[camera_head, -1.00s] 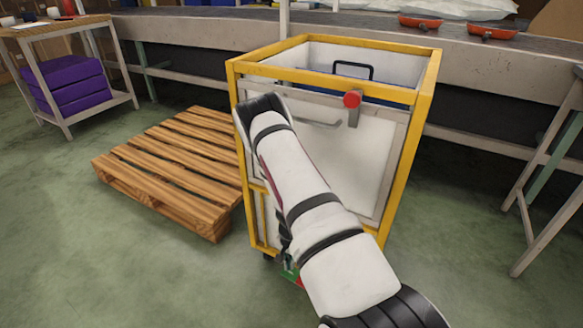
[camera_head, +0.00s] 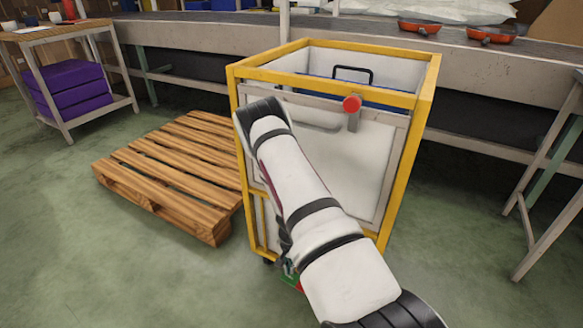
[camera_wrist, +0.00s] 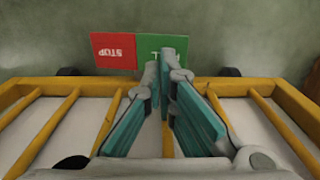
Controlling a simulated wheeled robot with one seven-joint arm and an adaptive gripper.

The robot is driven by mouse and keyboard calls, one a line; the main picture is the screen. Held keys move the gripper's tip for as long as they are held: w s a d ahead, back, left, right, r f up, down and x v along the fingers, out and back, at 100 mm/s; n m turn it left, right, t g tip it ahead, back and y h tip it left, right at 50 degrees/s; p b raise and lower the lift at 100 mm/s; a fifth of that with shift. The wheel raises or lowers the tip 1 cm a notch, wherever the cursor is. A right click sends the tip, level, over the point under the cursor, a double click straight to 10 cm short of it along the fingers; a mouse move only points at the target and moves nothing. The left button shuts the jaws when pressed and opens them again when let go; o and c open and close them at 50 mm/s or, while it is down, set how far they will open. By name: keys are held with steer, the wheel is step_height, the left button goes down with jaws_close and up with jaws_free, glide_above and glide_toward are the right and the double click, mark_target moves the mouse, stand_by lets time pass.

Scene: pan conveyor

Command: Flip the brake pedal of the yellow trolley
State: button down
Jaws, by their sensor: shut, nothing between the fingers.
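The yellow trolley (camera_head: 422,110) stands upright in the middle of the head view, with white panels and a yellow frame. Its brake pedal shows low at the front: a red STOP half (camera_wrist: 114,50) on the left in the wrist view and a green half (camera_wrist: 150,44) beside it, its lettering partly covered by my fingers. In the head view only slivers of the green and red show beside my arm. My gripper (camera_wrist: 165,62) is shut and empty, its teal-padded fingers pointing down over the green half. I cannot tell whether the tips touch it.
A wooden pallet (camera_head: 170,165) lies left of the trolley. Behind runs a conveyor (camera_head: 470,65) with red pans (camera_head: 418,27). A table with purple boxes (camera_head: 75,85) stands at left and a metal stand (camera_head: 540,210) at right. Green floor is open at lower left.

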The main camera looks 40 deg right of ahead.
mark_target(291, 277)
steer(key=shift+f+b, duration=1.2)
steer(key=shift+f, duration=0.1)
stand_by(0.9)
steer(key=shift+f, duration=1)
stand_by(0.5)
steer(key=shift+r, duration=0.15)
steer(key=shift+r+p, duration=1.8)
steer(key=shift+r, duration=1.6)
